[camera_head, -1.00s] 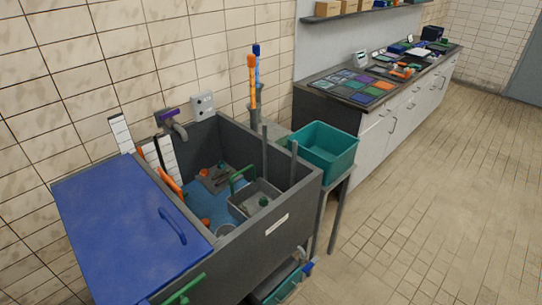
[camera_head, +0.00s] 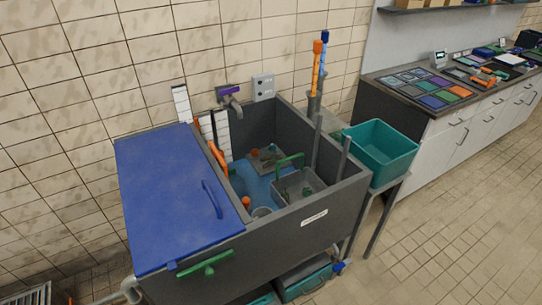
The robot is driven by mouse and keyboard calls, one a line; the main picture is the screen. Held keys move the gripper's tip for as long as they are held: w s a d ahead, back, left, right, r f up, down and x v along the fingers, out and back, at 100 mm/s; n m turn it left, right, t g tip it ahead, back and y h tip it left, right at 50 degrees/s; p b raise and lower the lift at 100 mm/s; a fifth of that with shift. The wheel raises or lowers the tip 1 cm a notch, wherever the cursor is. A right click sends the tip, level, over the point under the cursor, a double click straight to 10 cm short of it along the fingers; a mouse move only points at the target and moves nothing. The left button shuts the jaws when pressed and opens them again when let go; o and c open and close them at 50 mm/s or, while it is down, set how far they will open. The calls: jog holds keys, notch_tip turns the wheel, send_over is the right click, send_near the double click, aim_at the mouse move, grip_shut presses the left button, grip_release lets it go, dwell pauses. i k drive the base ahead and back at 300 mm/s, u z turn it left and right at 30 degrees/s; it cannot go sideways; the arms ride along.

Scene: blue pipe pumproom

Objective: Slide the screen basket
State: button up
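The screen basket (camera_head: 300,187) is a grey open-topped box with a green handle (camera_head: 290,160). It sits inside the dark grey sink tank (camera_head: 318,216), toward the front right, above or in the blue bottom area. A small green item shows inside the basket. The tank's front wall hides the basket's lower part. My gripper is not in view.
A blue lid (camera_head: 175,195) with a handle covers the tank's left part. A green lever (camera_head: 209,265) is on the front. A teal bin (camera_head: 381,150) stands on a stand at the right. Open tiled floor (camera_head: 440,240) lies at front right.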

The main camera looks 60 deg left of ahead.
aim_at(294, 182)
jog(key=u, duration=2.15)
